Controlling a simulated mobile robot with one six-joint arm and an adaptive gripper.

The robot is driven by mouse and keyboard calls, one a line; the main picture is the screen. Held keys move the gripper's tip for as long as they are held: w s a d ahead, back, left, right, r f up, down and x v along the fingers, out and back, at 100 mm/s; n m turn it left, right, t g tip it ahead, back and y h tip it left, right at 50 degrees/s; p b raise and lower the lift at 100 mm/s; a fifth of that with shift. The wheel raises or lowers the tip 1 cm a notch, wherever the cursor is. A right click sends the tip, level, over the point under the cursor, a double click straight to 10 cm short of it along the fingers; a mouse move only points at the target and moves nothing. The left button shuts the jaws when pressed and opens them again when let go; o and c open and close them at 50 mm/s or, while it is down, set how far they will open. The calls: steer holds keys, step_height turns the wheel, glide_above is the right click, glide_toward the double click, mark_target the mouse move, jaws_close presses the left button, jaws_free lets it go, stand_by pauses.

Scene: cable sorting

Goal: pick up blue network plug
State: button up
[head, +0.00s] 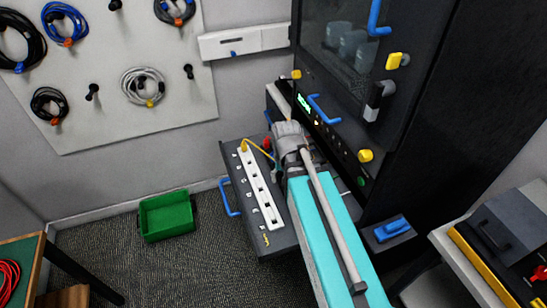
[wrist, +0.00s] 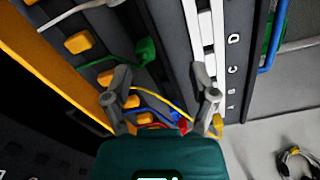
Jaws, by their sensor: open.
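My gripper (head: 288,131) is at the front of the black rack, above the inner side of the pulled-out grey shelf. In the wrist view my gripper (wrist: 163,96) has its two grey fingers spread, with nothing held between them. A blue network plug (wrist: 174,115) with a blue lead shows low between the fingers, partly hidden by the gripper body. It lies close to a red plug (wrist: 155,126) and a yellow cable; I cannot tell whether they touch. The blue plug cannot be made out in the head view, where my arm covers that spot.
A white labelled strip (head: 260,190) lies along the shelf. A green plug (wrist: 146,51) and several orange blocks (wrist: 79,42) line the panel. The black rack (head: 440,110) stands right of my arm. A green bin (head: 167,216) is on the floor left. Coiled cables hang on the wall board (head: 115,110).

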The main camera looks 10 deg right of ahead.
mark_target(273, 154)
steer(key=w+r+m+p, duration=0.2)
steer(key=w+r+m, duration=0.1)
steer(key=w+m, duration=0.4)
steer(key=w+r+m+p, duration=0.3)
steer(key=w+m, duration=0.4)
steer(key=w, duration=0.4)
steer(key=shift+w+d+m, duration=0.2)
steer(key=shift+d+m, duration=0.1)
steer(key=shift+d, duration=0.15)
steer(key=shift+f, duration=0.25)
step_height(273, 154, down, 8)
steer(key=b, duration=0.8)
steer(key=shift+f, duration=0.1)
steer(key=shift+f, duration=0.2)
steer(key=f+b, duration=0.3)
steer(key=shift+s+a, duration=0.2)
steer(key=shift+a, duration=0.05)
steer(key=shift+f+b, duration=0.95)
steer(key=shift+b, duration=0.25)
